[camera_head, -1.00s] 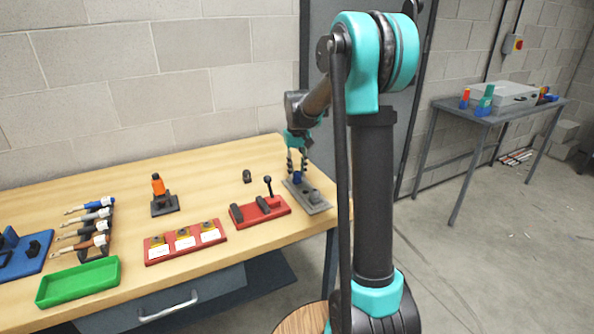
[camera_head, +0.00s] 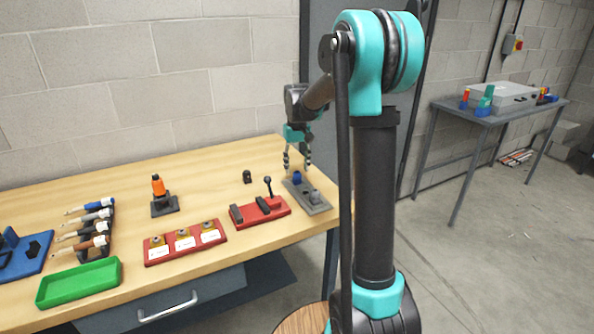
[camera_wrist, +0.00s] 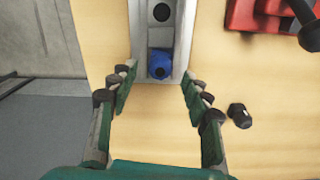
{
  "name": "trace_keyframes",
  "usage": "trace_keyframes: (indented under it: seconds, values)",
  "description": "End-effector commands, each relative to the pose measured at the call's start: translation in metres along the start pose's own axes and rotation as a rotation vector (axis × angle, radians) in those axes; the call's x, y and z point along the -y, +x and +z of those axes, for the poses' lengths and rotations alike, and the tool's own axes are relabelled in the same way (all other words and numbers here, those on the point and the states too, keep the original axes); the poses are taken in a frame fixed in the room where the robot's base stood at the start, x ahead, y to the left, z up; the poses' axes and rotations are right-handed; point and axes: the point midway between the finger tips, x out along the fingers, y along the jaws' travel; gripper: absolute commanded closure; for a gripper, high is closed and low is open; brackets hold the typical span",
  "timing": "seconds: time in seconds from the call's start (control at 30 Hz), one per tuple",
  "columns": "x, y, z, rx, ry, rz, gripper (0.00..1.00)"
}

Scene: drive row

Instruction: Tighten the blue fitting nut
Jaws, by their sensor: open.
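The blue fitting nut (camera_head: 297,177) sits on a grey plate (camera_head: 318,207) at the right end of the workbench.
A red base with a black lever (camera_head: 262,208) stands left of the plate. A small black part (camera_head: 247,177) lies on the bench near it. A red tray with labelled pieces (camera_head: 186,243), a green tray (camera_head: 79,282) and an orange-topped tool (camera_head: 158,187) are further left.

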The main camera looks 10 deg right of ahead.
Motion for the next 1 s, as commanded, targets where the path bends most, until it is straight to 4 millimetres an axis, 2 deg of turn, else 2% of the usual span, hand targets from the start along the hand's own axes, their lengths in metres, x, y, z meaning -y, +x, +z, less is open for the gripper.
trace_keyframes:
  seconds: [0.3,0.5,0.67,1.0]
  values:
    - [0.0,-0.065,0.0,0.0,0.0,0.0,0.51]
    - [0.0,-0.091,0.0,0.0,0.0,0.0,0.51]
    - [0.0,-0.098,0.0,0.0,0.0,0.0,0.51]
    - [0.0,-0.098,0.0,0.0,0.0,0.0,0.51]
